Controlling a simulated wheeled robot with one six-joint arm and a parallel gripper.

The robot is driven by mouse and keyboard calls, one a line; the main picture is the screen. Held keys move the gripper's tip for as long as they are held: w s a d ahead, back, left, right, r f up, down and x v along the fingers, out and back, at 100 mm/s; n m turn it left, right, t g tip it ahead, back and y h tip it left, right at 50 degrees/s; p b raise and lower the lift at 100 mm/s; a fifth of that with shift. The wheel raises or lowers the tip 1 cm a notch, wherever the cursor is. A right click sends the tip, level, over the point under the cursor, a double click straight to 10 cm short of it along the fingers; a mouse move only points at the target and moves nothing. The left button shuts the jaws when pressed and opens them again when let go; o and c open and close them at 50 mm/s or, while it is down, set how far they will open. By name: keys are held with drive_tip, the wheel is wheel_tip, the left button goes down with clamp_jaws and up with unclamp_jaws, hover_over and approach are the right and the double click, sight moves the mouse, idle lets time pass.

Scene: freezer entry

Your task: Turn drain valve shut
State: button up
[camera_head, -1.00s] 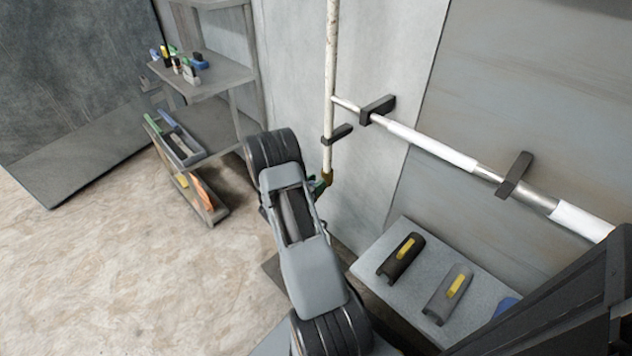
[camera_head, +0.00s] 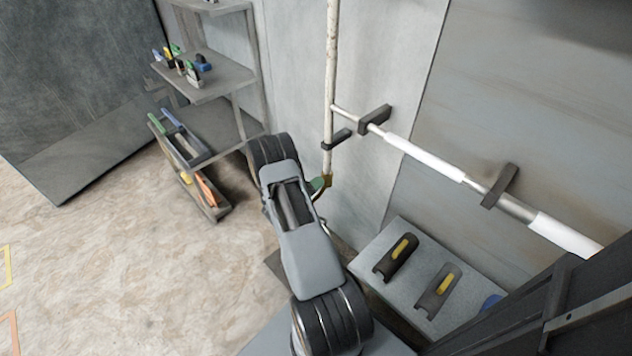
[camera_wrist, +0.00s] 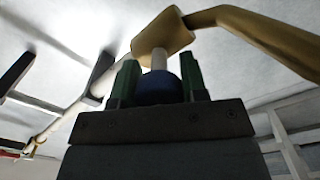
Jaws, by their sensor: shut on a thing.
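The drain valve's brass body (camera_head: 327,179) sits at the lower end of the upright white pipe in the head view. In the wrist view the brass body (camera_wrist: 163,36) is above my gripper, with a pale stem below it. A dark blue round part, apparently the valve's handle (camera_wrist: 158,90), is on that stem. My gripper (camera_wrist: 158,82) is shut on this blue part, one green finger on each side. In the head view my arm hides most of the gripper; a green part shows beside the brass body.
A horizontal pipe with white sleeves (camera_head: 432,160) runs right along the wall on dark brackets. A grey bench (camera_head: 408,231) with two dark holders stands below it. A shelf rack (camera_head: 222,77) with small items stands at the left. The floor (camera_head: 130,260) to the left is open.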

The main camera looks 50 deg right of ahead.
drive_tip(key=n+p, duration=0.1)
drive_tip(key=n, duration=0.5)
drive_tip(key=shift+f+p, duration=0.2)
drive_tip(key=shift+p, duration=0.15)
drive_tip(key=shift+a, duration=0.1)
idle(0.4)
drive_tip(key=o, duration=0.9)
drive_tip(key=shift+r, duration=0.1)
drive_tip(key=a+p, duration=0.2)
drive_tip(key=a, duration=1.1)
drive_tip(key=shift+w+a, duration=0.3)
drive_tip(key=shift+w, duration=0.15)
